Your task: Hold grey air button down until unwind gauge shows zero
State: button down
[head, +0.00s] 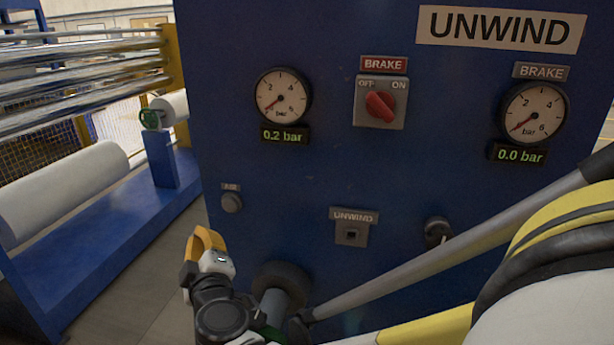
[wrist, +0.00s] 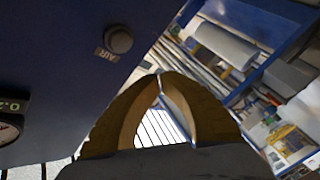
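The grey air button (head: 232,202) is a round knob under a small AIR plate on the blue panel. It also shows in the wrist view (wrist: 118,39), up and left of my fingertips. The left gauge (head: 283,97) has its needle near the low end, and its display (head: 284,136) reads 0.2 bar. My gripper (head: 205,238) is below and left of the button in the head view, apart from it. In the wrist view its yellow fingers (wrist: 160,78) meet at the tips and hold nothing.
A right gauge (head: 533,113) labelled BRAKE reads 0.0 bar. A red brake switch (head: 381,106), an UNWIND socket (head: 351,233) and a black knob (head: 437,232) are on the panel. A dark round fitting (head: 283,285) sits beside my gripper. White rolls (head: 65,190) lie left.

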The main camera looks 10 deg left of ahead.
aim_at(230, 205)
jog(key=w, duration=0.8)
jog(key=shift+d, duration=0.4)
jog(key=shift+w, duration=0.15)
dwell(0.9)
jog(key=shift+w, duration=0.3)
jog(key=shift+w+d, duration=0.1)
jog(key=shift+w, duration=0.45)
dwell(3.8)
dwell(0.8)
jog(key=shift+s+b, duration=0.35)
jog(key=shift+s, duration=0.6)
